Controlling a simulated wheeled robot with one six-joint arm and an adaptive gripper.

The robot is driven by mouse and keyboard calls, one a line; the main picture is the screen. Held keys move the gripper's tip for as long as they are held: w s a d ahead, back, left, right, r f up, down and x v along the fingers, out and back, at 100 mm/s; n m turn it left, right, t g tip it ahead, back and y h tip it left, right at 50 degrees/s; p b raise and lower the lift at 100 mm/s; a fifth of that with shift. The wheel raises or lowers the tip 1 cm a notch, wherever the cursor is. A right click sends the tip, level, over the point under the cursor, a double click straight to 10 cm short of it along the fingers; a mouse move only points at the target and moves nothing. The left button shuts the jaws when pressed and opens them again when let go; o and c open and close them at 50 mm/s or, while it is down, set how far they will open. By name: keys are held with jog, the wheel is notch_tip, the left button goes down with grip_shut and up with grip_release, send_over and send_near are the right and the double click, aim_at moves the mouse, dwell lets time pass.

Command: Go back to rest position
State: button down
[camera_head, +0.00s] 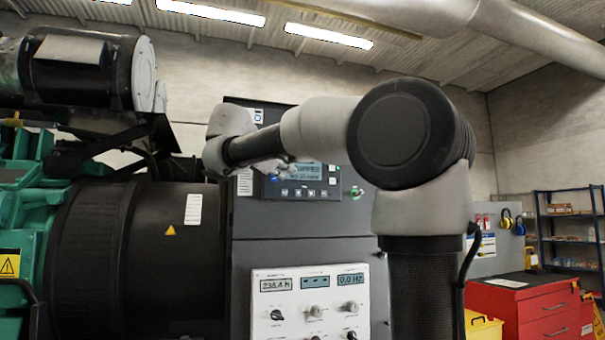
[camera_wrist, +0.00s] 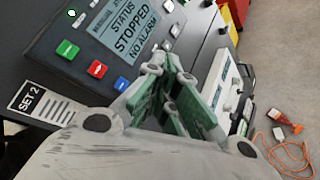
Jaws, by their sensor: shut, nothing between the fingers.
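My gripper (camera_wrist: 160,62) is shut and empty in the wrist view, with grey links and green inner faces. It stands in front of the genset control panel (camera_wrist: 82,48), whose screen (camera_wrist: 128,25) reads STATUS STOPPED NO ALARM. A green button (camera_wrist: 67,49), a red button (camera_wrist: 97,69) and a blue button (camera_wrist: 122,84) sit below the screen. I cannot tell whether the fingers touch the panel. In the head view my arm reaches left across the panel (camera_head: 300,192), and my gripper (camera_head: 284,168) is small and partly hidden by my arm.
A white lower panel (camera_head: 263,320) with knobs and readouts is below. The green and black genset (camera_head: 120,260) fills the left. A red cabinet (camera_head: 520,310), a yellow box (camera_head: 484,332) and shelves (camera_head: 570,240) stand at right. An orange cable (camera_wrist: 272,150) lies on the floor.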

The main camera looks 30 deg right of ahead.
dwell(0.8)
jog(key=s+a+f+m+g+y, duration=0.1)
jog(key=s+f+m+y, duration=0.15)
jog(key=f, duration=0.75)
jog(key=s+a+f+m+g+y, duration=0.15)
jog(key=f+y, duration=0.25)
jog(key=f, duration=0.6)
jog(key=s+a+f+m+y, duration=0.2)
jog(key=s+f+m+y, duration=0.1)
jog(key=s+f, duration=0.7)
jog(key=s+a+f+m+y, duration=0.2)
jog(key=s+f+m+y, duration=0.2)
jog(key=s+f, duration=0.6)
jog(key=s+m+g, duration=0.1)
jog(key=s, duration=0.2)
jog(key=shift+s+f, duration=0.3)
jog(key=shift+f, duration=0.05)
